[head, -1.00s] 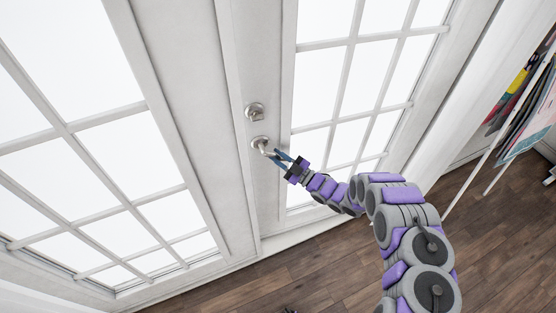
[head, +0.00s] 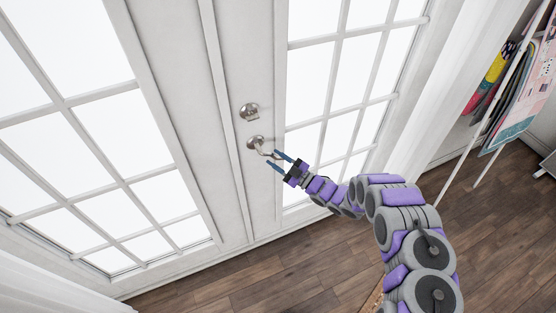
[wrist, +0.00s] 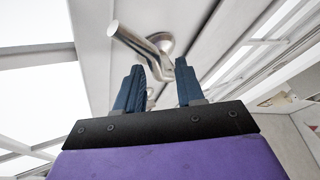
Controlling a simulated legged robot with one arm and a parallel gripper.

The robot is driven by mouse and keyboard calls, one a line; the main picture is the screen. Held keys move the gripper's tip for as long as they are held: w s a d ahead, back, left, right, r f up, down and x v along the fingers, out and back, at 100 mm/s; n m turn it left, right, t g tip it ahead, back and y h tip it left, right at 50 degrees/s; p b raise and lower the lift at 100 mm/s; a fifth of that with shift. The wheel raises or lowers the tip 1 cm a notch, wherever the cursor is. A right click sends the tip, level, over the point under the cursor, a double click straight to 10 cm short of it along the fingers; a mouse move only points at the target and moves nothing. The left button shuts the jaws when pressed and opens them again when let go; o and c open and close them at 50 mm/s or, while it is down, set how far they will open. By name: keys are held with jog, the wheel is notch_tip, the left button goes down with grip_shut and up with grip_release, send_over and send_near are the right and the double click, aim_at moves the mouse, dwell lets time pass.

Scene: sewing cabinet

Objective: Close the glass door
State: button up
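White-framed glass doors with grid panes fill the head view. The right-hand glass door (head: 262,60) carries a silver lever handle (head: 256,143) below a round silver lock (head: 249,112). It looks roughly in line with the left-hand door (head: 118,35), but I cannot tell whether a gap remains at the seam. My gripper (head: 279,160) is at the free end of the lever, its two blue fingers apart. In the wrist view, the lever (wrist: 135,42) crosses just beyond the fingertips (wrist: 160,70). Whether a finger touches it is unclear.
Dark wood floor (head: 250,280) lies clear in front of the doors. White curtains (head: 430,105) hang at the right, and another white drape shows at lower left. Patterned fabrics (head: 515,105) hang on a rack at the far right.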

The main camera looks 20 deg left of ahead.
jog(key=shift+d, duration=0.2)
jog(key=shift+d+f, duration=0.2)
jog(key=shift+d, duration=0.3)
jog(key=p+v, duration=0.1)
jog(key=v, duration=1.5)
jog(key=shift+d, duration=0.2)
